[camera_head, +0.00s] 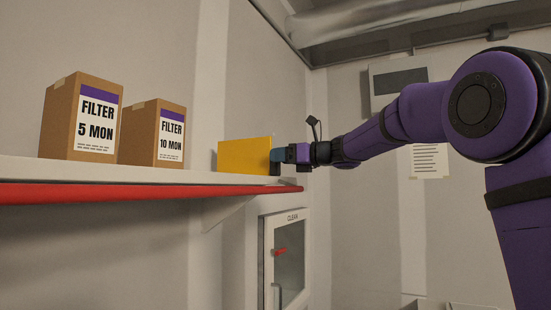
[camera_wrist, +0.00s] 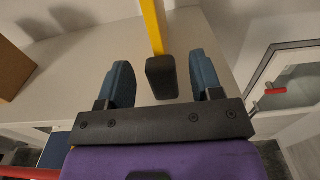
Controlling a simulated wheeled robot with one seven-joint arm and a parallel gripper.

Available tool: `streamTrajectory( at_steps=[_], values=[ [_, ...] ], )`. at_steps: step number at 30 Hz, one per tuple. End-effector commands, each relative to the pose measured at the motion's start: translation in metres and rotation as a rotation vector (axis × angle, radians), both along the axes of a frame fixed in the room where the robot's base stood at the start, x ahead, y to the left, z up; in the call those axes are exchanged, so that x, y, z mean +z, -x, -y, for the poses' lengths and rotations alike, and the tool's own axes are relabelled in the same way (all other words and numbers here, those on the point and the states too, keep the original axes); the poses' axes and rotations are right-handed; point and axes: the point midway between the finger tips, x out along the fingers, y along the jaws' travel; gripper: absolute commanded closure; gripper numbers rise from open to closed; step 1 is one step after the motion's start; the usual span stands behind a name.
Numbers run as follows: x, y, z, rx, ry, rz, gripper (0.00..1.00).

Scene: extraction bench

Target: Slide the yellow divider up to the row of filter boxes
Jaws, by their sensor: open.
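The yellow divider (camera_head: 245,156) stands upright on the white shelf, right of the filter boxes. In the wrist view the divider (camera_wrist: 152,25) shows as a thin yellow edge with a dark block (camera_wrist: 160,78) at its near end. My gripper (camera_head: 280,154) is at the divider's right end. Its two blue fingers are apart, one on each side of the dark block, with visible gaps. Two brown filter boxes stand on the shelf: "5 MON" (camera_head: 83,118) at far left and "10 MON" (camera_head: 154,134) beside it. A clear gap lies between "10 MON" and the divider.
The shelf (camera_head: 205,178) has a red front edge (camera_head: 150,192) and a wall behind. Between the nearer box and the divider the shelf top is bare. Below the shelf's right end is a glass-door cabinet marked "CLEAN" (camera_head: 288,260).

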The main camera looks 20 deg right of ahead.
Motion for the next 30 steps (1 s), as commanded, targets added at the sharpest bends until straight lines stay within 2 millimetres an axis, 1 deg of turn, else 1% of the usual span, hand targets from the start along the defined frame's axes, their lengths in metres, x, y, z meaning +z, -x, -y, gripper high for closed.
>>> streamTrajectory(
  at_steps=[3,6,17,18,20,21,23,24,25,30],
  values=[
    [0.000,-0.010,-0.010,0.001,0.001,-0.001,0.40],
    [0.000,-0.015,-0.014,0.000,0.000,0.000,0.40],
    [0.000,-0.017,-0.017,-0.001,0.001,0.000,0.40],
    [0.000,-0.017,-0.017,-0.001,0.001,0.000,0.50],
    [0.000,-0.017,-0.017,-0.001,0.001,0.000,0.63],
    [0.000,-0.017,-0.017,-0.001,0.001,0.000,0.73],
    [0.000,-0.017,-0.017,-0.001,0.001,0.000,0.86],
    [0.000,-0.017,-0.017,-0.001,0.001,0.000,0.96],
    [0.000,-0.017,-0.017,-0.001,0.001,0.000,1.00],
    [0.000,-0.015,-0.019,0.000,0.001,0.000,1.00]
  ],
)
